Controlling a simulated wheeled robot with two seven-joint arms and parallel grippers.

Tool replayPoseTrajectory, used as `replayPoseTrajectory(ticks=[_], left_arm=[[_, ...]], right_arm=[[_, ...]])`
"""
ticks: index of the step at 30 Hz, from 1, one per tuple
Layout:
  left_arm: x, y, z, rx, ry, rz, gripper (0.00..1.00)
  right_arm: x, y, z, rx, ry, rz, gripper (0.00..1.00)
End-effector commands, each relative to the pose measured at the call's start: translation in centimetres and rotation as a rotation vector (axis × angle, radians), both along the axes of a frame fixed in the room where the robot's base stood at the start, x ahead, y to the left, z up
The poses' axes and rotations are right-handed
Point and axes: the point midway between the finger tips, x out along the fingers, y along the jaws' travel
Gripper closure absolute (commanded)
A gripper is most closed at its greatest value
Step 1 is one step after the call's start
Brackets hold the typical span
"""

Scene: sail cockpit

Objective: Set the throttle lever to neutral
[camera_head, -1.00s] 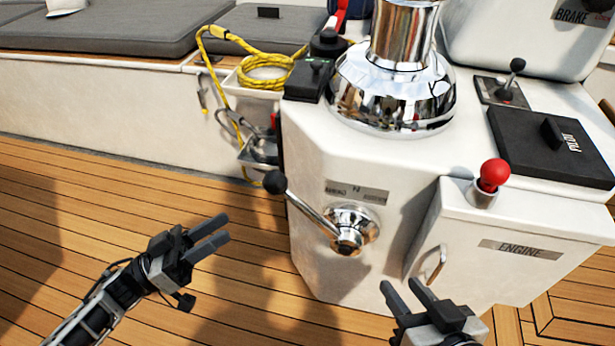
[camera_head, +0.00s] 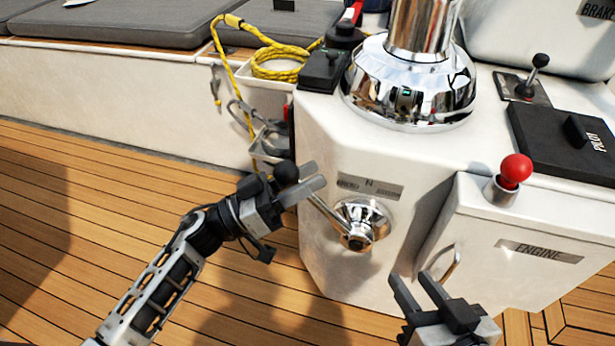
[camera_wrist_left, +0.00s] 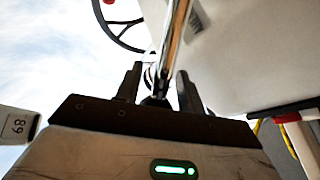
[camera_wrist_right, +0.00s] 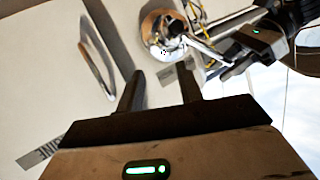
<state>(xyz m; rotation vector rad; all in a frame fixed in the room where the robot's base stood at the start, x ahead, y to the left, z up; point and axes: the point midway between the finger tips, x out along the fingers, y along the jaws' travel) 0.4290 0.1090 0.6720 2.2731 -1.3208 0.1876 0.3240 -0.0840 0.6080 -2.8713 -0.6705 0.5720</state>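The throttle lever has a chrome shaft (camera_head: 325,212) and a black ball knob (camera_head: 285,173). In the left wrist view the shaft (camera_wrist_left: 177,35) runs up between the spread fingers (camera_wrist_left: 158,80). Whether either finger touches is unclear. My right gripper (camera_head: 410,278) is open and empty in front of the engine box.
The engine box (camera_head: 480,225) with a red knob (camera_head: 515,170) and a metal handle (camera_head: 452,265) stands right of the lever. A chrome winch (camera_head: 415,85) is above. Yellow rope (camera_head: 275,65) hangs at the left. The wooden deck at left is clear.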

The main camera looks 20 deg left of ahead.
Motion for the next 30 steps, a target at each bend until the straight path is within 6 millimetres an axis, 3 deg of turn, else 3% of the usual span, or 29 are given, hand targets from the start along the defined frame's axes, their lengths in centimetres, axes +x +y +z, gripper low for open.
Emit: replayPoseTrajectory(ticks=[11,15,30], left_arm=[[0.3,-0.5,0.2,0.0,0.0,-0.001,0.61],[0.3,-0.5,0.2,0.0,0.0,-0.001,1.0],[0.3,-0.7,1.3,0.029,-0.005,0.002,1.0]], right_arm=[[0.0,0.0,0.6,0.007,-0.016,0.001,0.64],[-0.1,0.0,0.5,0.007,-0.014,0.001,0.64],[-0.4,-0.2,0.2,-0.026,0.042,0.005,0.64]])
